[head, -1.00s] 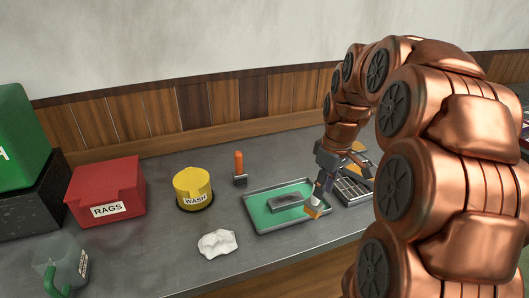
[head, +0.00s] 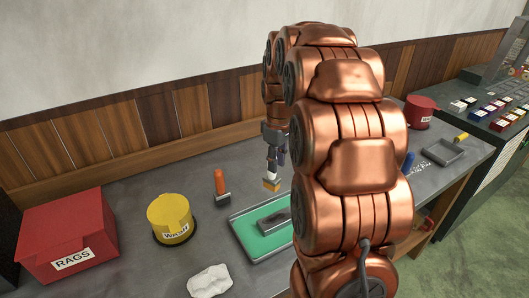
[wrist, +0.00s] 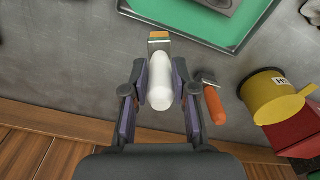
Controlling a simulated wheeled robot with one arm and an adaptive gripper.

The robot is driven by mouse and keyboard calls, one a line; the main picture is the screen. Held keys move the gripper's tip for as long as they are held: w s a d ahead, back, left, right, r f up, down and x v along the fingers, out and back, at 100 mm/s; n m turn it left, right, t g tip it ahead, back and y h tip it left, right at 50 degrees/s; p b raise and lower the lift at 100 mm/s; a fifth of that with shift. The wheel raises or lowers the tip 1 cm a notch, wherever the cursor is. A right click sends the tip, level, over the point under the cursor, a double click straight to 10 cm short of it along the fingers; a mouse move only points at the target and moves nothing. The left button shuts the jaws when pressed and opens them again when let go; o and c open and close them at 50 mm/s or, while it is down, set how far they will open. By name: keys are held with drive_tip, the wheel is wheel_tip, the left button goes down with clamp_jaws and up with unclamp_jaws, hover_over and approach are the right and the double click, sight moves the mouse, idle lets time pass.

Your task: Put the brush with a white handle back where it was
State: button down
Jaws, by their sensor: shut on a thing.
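My gripper (head: 273,158) is shut on the brush with a white handle. In the wrist view the white handle (wrist: 160,88) lies between the two fingers of my gripper (wrist: 160,76). The brush's orange-tan bristle end (head: 271,185) points down in the head view, behind the green tray (head: 237,232). Whether it touches the bench is unclear. A brush with an orange handle (head: 220,183) stands upright on the bench to the left; it also shows in the wrist view (wrist: 215,103), right of my gripper.
A yellow WASH can (head: 171,221), a red RAGS bin (head: 65,235) and a white crumpled rag (head: 209,281) are to the left. A dark block (head: 276,221) lies in the green tray. A red can (head: 420,112) stands far right. Bench near the back wall is clear.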

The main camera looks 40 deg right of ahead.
drive_tip(key=w+d+p, duration=0.2)
drive_tip(key=w, duration=0.6)
drive_tip(key=shift+w+d+f, duration=0.35)
drive_tip(key=shift+d+f, duration=0.05)
drive_tip(key=shift+w+p, duration=0.1)
drive_tip(key=shift+p, duration=0.2)
drive_tip(key=f+p, duration=0.1)
drive_tip(key=f, duration=0.2)
drive_tip(key=shift+w+f+p, duration=0.2)
drive_tip(key=shift+f+p, duration=0.1)
drive_tip(key=shift+p, duration=0.05)
drive_tip(key=shift+f, duration=0.1)
drive_tip(key=c, duration=0.9)
unclamp_jaws()
